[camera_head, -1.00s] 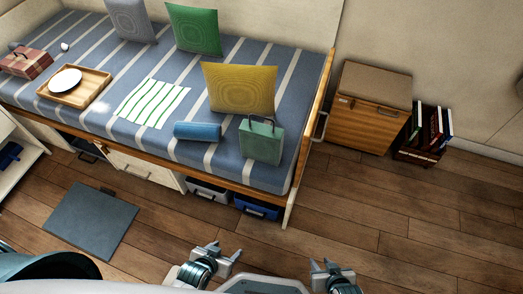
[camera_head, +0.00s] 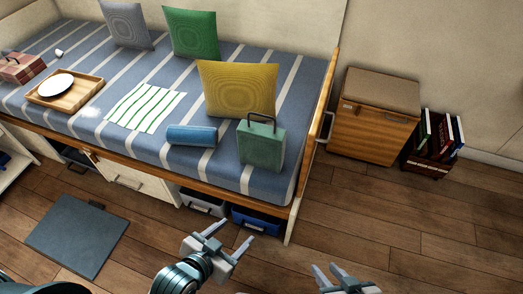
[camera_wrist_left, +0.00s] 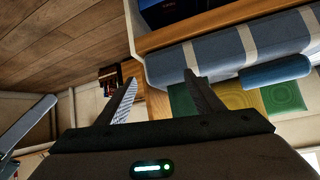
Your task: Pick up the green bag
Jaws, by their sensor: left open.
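The green bag (camera_head: 262,147) stands upright on the striped bed near its front right corner, with its handle up. My left gripper (camera_head: 232,234) is open and empty, in front of the bed and apart from the bag. In the left wrist view the open fingers (camera_wrist_left: 160,82) show with nothing between them. A green patch that looks like the bag (camera_wrist_left: 182,105) is partly hidden behind one finger there. My right gripper (camera_head: 325,268) is at the bottom edge, its fingers apart and empty, away from the bag.
A yellow pillow (camera_head: 237,90) is right behind the bag, and a blue bolster (camera_head: 191,135) lies left of it. The wooden bed end (camera_head: 322,110) rises to its right. A cabinet (camera_head: 372,130) and book crate (camera_head: 430,160) stand beyond. Floor (camera_head: 400,225) at right is clear.

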